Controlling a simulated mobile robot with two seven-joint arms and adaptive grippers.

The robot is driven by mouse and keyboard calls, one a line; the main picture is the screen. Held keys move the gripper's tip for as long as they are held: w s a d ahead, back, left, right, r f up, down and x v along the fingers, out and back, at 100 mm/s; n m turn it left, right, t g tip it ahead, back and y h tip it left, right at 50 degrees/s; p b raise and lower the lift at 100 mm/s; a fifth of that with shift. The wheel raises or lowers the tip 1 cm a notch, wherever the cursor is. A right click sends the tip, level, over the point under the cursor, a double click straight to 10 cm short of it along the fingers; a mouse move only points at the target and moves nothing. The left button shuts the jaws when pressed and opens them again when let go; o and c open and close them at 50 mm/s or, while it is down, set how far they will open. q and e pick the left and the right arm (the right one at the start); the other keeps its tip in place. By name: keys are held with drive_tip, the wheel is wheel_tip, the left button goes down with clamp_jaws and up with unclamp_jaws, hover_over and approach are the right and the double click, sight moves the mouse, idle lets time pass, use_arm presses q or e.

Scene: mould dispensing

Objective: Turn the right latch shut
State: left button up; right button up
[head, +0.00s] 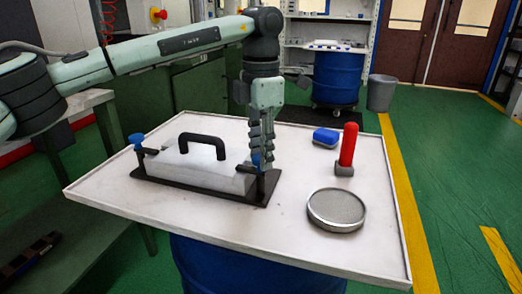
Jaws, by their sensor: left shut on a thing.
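A light grey block-shaped mould (205,172) with a black arched handle (203,141) sits on a black base plate (180,184) on the white tabletop. The left latch, with a blue knob (137,139), stands at the mould's left end. The right latch (261,184) is at the right end, and its blue knob (256,159) is mostly hidden by my gripper. My left gripper (262,163) points straight down there, its fingers shut around the right latch's knob. My right gripper does not show.
A round metal sieve-like dish (336,208), a red cylinder with a grey foot (348,146) and a blue-topped block (326,137) stand on the right of the white table (290,235). Its front middle is clear. A blue drum (337,78) and grey bin (381,93) stand behind.

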use_arm(q)
drive_tip(key=shift+n, duration=0.3)
idle(0.4)
drive_tip(key=o, duration=1.2)
drive_tip(key=shift+c, duration=0.2)
drive_tip(key=shift+r, duration=0.15)
wheel_tip(320, 180, up, 12)
